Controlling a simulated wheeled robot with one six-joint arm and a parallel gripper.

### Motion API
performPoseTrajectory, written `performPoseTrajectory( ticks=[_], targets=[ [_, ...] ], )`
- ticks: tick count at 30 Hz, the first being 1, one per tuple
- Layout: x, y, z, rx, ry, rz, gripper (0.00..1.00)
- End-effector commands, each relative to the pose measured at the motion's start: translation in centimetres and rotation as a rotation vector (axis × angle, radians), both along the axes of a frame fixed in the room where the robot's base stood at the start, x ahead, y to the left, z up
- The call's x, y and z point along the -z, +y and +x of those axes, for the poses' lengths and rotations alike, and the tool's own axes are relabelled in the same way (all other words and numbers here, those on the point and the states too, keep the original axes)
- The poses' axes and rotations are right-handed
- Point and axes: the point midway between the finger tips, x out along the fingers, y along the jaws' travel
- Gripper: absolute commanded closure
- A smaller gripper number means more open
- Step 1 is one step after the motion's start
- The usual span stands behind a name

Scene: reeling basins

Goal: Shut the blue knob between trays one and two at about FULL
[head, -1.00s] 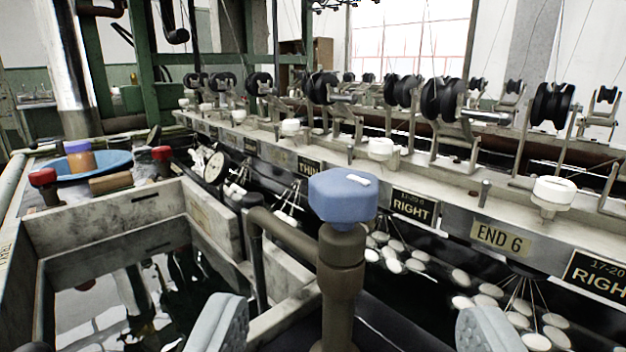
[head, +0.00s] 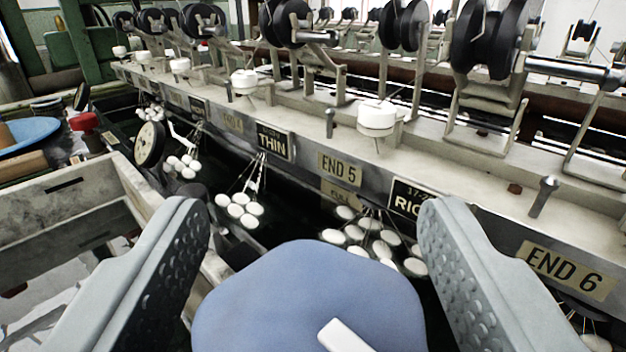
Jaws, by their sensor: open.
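The blue knob (head: 290,290) is large at the bottom middle of the head view. A white pointer mark (head: 342,338) lies on its top, toward the lower right. My gripper (head: 312,225) is open, with one grey padded finger on each side of the knob. I cannot tell whether either finger touches it. The knob hides its own stem and pipe. A sign reading FULL (head: 345,197) seems to show, faint, on the rail under the END 5 plate. A grey tray (head: 85,205) with water in it is at the left.
The machine rail (head: 300,120) runs across behind the knob, with white buttons, black pulleys and plates such as THIN (head: 273,141) and END 6 (head: 566,270). White cocoons (head: 240,207) hang below it. A red knob (head: 86,125), a dial (head: 150,144) and a blue dish (head: 25,135) are at the left.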

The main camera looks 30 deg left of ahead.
Motion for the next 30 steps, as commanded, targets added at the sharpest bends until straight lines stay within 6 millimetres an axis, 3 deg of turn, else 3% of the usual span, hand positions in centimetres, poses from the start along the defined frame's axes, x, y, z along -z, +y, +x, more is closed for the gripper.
performPoseTrajectory(
  ticks=[11, 18, 19, 30],
  targets=[
    [-0.01, 0.24, 0.52, 0.000, 0.000, 0.000, 0.38],
    [-0.02, 0.24, 0.50, 0.000, -0.001, 0.000, 0.81],
    [-0.02, 0.24, 0.50, 0.000, 0.000, 0.000, 0.82],
    [-0.11, 0.24, 0.51, 0.063, -0.001, 0.000, 0.82]
  ],
)
